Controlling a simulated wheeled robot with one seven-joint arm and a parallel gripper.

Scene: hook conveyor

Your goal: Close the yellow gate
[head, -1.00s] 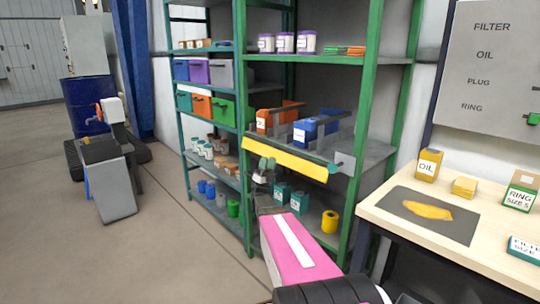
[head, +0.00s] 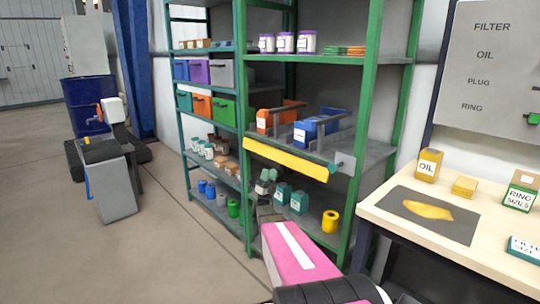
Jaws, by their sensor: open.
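The yellow gate (head: 285,159) is a long bar across the front of the middle shelf of the green rack. Its right end lies near a grey plate (head: 346,160) with a small teal part at the post. I cannot tell whether that end is latched. My gripper (head: 266,180) is open and empty, below the left half of the gate and apart from it in the picture. The fingers are small and partly dark against the shelf behind.
Behind the gate stand an orange bin (head: 265,119) and a blue bin (head: 305,133) between grey dividers. Below are teal containers (head: 299,201) and a yellow roll (head: 330,221). A workbench (head: 470,265) with boxes stands at right.

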